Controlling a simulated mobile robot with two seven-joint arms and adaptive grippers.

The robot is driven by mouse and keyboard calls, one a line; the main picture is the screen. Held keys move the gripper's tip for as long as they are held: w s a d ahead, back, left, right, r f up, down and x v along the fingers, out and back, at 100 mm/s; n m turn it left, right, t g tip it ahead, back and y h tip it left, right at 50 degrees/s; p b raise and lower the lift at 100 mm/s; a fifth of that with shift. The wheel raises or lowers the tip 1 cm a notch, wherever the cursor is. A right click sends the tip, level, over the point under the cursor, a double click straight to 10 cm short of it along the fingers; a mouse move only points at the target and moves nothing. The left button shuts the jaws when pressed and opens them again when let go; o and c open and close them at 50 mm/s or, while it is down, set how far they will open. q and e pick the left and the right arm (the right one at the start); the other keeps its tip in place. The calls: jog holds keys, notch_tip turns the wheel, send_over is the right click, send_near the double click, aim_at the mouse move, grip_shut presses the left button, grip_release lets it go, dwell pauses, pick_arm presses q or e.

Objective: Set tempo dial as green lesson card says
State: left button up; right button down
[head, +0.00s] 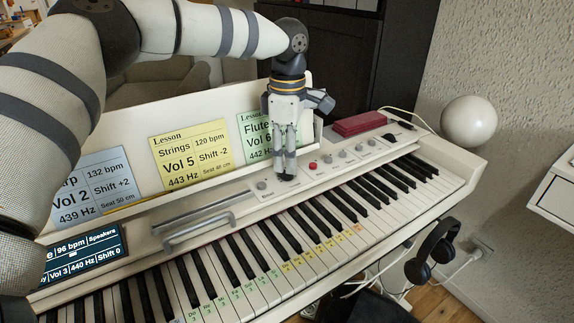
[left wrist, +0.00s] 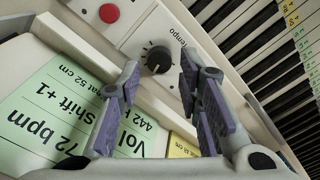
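The tempo dial (left wrist: 157,58) is a black knob labelled "Tempo" on the white panel. In the left wrist view it sits just beyond and between my left fingertips (left wrist: 160,70), which are apart; I cannot tell whether they touch it. The green lesson card (head: 252,146) stands behind the gripper, partly covered. The left wrist view shows its text (left wrist: 45,115) cut off: "72 bpm", "Shift +1", "442". The display (head: 82,258) reads 96 bpm. My right gripper is out of view.
Yellow (head: 190,155) and blue (head: 95,188) cards stand on the music rest. A handle bar (head: 198,231) rises above the keys. A red box (head: 359,123) sits farther right.

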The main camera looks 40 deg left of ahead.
pick_arm(q)
jog(key=shift+f, duration=1.45)
grip_shut()
jog(key=shift+r+n+p, duration=0.25)
jog(key=shift+n+p, duration=0.5)
jog(key=shift+n, duration=0.45)
jog(key=n+p, duration=0.1)
jog(key=n, duration=0.1)
jog(key=shift+n, duration=0.3)
jog(key=n+p, duration=0.1)
jog(key=n, duration=0.2)
jog(key=shift+f, duration=0.1)
jog(key=shift+f+n, duration=0.1)
jog(key=shift+n, duration=1.7)
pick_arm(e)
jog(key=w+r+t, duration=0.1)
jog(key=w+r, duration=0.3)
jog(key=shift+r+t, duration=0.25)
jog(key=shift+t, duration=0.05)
